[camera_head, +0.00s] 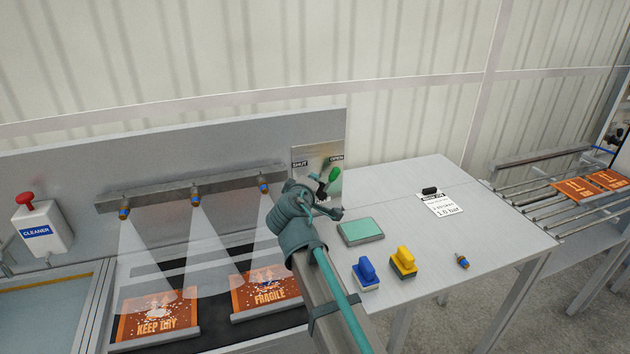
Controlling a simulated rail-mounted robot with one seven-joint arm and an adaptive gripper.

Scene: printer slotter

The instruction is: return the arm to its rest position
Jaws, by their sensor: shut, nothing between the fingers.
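My gripper (326,190) is dark and shut with nothing in it. It is close to the green lever (334,175) on the valve plate (330,150), between labels reading SHUT and OPEN. The lever points toward the OPEN side. Whether the fingers touch the lever cannot be told from this view. My arm reaches up from the bottom centre, over the left edge of the table.
Spray nozzles (195,200) on a bar spray onto two orange panels (157,312). A green pad (360,231), blue stamp (366,273), yellow stamp (403,262), loose nozzle (462,261) and job card (440,205) lie on the grey table (490,240). The cleaner box (42,229) is left.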

